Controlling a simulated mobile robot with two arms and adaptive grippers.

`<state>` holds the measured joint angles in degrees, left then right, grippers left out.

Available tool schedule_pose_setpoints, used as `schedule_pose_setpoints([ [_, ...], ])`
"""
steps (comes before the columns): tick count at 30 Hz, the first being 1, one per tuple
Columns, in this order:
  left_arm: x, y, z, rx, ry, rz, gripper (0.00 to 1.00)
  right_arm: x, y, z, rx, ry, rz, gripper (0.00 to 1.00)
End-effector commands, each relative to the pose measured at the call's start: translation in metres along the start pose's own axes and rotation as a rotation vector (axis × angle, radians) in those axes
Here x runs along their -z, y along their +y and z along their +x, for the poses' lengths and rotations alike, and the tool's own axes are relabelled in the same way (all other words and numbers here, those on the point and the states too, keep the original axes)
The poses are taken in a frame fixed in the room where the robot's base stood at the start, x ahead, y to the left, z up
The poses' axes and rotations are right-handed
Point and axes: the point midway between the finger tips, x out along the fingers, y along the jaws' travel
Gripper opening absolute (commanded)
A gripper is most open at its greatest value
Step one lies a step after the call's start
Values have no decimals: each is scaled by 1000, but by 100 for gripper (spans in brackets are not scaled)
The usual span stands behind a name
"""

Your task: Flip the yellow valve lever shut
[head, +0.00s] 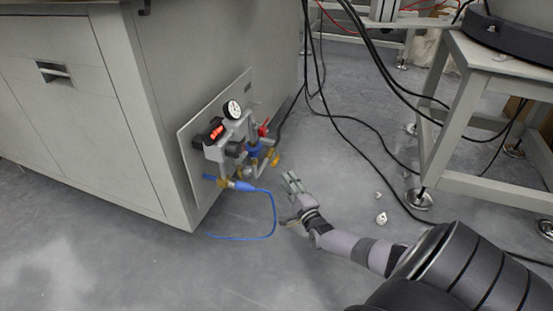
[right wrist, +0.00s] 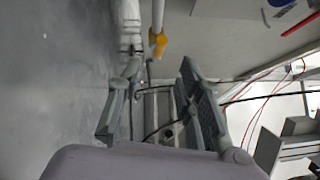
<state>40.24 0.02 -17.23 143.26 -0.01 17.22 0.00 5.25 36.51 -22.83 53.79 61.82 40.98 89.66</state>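The yellow valve lever (head: 275,159) sticks out at the lower right of the valve assembly (head: 238,145) on the cabinet's side panel. In the right wrist view the yellow lever (right wrist: 158,44) shows beyond the fingertips, roughly in line with the gap between them. My right gripper (head: 286,199) is open and empty, in front of and to the lower right of the lever, apart from it. In the right wrist view its two fingers (right wrist: 160,75) are spread wide. My left gripper is not in view.
A pressure gauge (head: 232,109) and a red handle (head: 263,128) sit close above the lever. A blue hose (head: 273,215) loops down beside my right gripper. Black cables (head: 365,150) trail over the floor at right, near a table frame (head: 445,115). Small white pieces (head: 381,217) lie on the floor.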

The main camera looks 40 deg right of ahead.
Motion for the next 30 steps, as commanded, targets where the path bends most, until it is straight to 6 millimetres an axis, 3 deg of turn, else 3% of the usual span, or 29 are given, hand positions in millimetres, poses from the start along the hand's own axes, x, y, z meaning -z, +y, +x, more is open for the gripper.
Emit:
schedule_pose_setpoints([
  [1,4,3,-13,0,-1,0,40,1,4,13,5,-1,0,33],
  [6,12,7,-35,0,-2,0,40,1,5,49,5,-1,-1,33],
  [13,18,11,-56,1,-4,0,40,1,3,85,3,0,0,33],
  [18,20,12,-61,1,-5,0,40,0,1,96,1,0,0,33],
  [27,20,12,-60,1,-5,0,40,0,0,97,0,0,0,33],
  [30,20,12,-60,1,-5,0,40,0,0,97,0,0,0,26],
])
